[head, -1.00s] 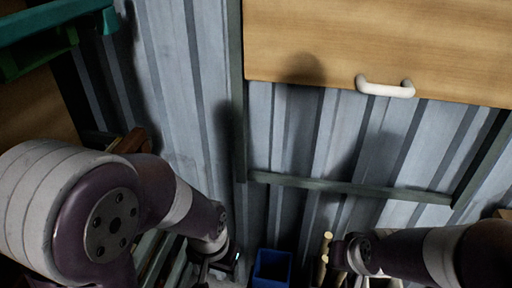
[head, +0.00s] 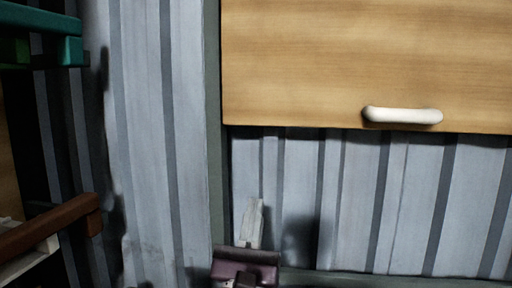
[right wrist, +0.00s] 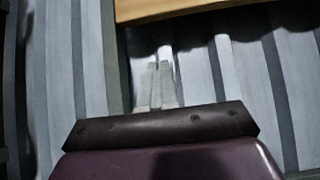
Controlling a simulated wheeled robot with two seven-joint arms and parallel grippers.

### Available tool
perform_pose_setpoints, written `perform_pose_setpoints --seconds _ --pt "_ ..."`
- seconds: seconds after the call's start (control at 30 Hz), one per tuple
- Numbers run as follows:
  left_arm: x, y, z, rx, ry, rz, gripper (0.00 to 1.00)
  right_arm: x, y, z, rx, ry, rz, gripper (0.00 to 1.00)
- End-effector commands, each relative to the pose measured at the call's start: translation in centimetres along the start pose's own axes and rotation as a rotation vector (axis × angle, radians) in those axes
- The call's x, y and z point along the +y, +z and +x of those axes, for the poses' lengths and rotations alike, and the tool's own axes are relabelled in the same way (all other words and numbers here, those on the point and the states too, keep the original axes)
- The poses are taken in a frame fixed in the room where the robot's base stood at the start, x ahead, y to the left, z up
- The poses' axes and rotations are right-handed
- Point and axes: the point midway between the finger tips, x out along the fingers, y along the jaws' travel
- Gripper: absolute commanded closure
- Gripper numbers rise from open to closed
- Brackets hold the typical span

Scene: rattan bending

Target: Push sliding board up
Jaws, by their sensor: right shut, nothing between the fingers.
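The sliding board (head: 330,60) is a light wood panel in the upper right of the head view, set in a dark frame against a corrugated wall. A white handle (head: 402,115) is fixed near its lower edge. My right gripper (head: 255,203) is below the board's lower left part, pointing up, its pale fingers shut and empty. In the right wrist view the fingers (right wrist: 157,68) point toward the board's lower edge (right wrist: 190,10), with a gap visible between them in the picture. My left gripper is not in view.
A dark vertical frame rail (head: 213,180) runs along the board's left side, close to my right gripper. A lower crossbar (head: 400,282) shows at the bottom. Teal (head: 40,20) and brown (head: 50,225) shelf parts stand at the left. Bare corrugated wall lies below the board.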

Motion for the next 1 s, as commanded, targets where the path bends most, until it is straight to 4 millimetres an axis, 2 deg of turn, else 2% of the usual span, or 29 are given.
perform_pose_setpoints --seconds 0.43,0.5,0.7,1.0 --pt "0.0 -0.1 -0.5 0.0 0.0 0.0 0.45 0.0 0.0 9.3 -0.001 0.0 -0.007 1.0" --pt "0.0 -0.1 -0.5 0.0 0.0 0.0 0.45 0.0 1.0 10.1 -0.001 0.002 -0.003 1.0" --pt "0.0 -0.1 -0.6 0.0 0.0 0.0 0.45 0.0 2.5 11.6 0.0 0.002 -0.005 1.0" --pt "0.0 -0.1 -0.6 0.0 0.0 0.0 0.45 0.1 2.8 11.9 0.001 0.003 -0.007 1.0"
